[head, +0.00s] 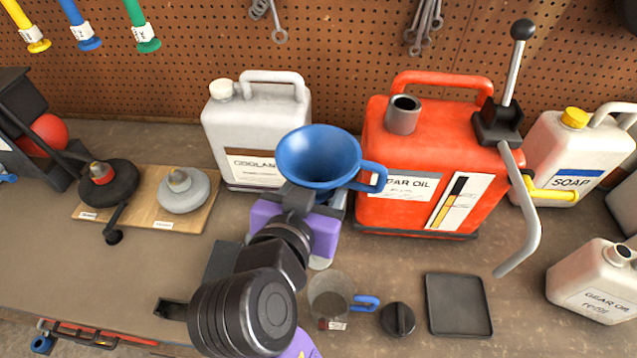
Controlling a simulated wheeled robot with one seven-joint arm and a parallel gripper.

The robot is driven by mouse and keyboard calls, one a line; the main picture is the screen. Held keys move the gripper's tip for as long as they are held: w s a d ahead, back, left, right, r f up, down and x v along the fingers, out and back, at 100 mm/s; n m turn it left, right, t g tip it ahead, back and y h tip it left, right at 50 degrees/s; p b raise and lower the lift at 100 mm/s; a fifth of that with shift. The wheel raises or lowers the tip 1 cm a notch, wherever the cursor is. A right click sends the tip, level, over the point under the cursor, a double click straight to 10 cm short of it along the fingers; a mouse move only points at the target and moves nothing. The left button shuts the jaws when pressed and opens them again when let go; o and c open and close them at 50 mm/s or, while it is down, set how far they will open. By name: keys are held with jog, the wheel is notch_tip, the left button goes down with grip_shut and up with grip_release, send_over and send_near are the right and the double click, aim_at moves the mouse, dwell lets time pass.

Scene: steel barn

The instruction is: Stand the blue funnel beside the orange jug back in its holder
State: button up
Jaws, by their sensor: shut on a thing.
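The blue funnel (318,152) is upright in the head view, wide mouth up, with its blue handle toward the orange jug. My gripper (316,196) is shut on the funnel below its bowl. The gripper and bowl hide the funnel's spout, so I cannot tell what is directly under it. The orange jug (384,150), labelled gear oil, stands to the right of the funnel; the funnel's handle overlaps its left edge in the picture. A short grey open tube (403,114) sits on top of the jug at its left. I cannot tell for sure which thing is the funnel's holder.
A white coolant jug (262,120) stands behind the funnel. A clear measuring cup (330,296), a black cap (397,319) and a dark tray (459,304) lie in front. A pump handle (524,215) juts out at the orange jug's right. Soap (570,155) stands beyond.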

jog(key=shift+f+b, duration=1.95)
jog(key=shift+f, duration=0.6)
jog(key=o, duration=1.6)
jog(key=shift+o, duration=0.2)
jog(key=b+v, duration=0.1)
jog(key=v, duration=0.6)
jog(key=shift+s, duration=0.35)
jog(key=shift+a+r, duration=0.15)
notch_tip(320, 180, up, 5)
jog(key=p, duration=0.4)
jog(key=shift+s, duration=0.1)
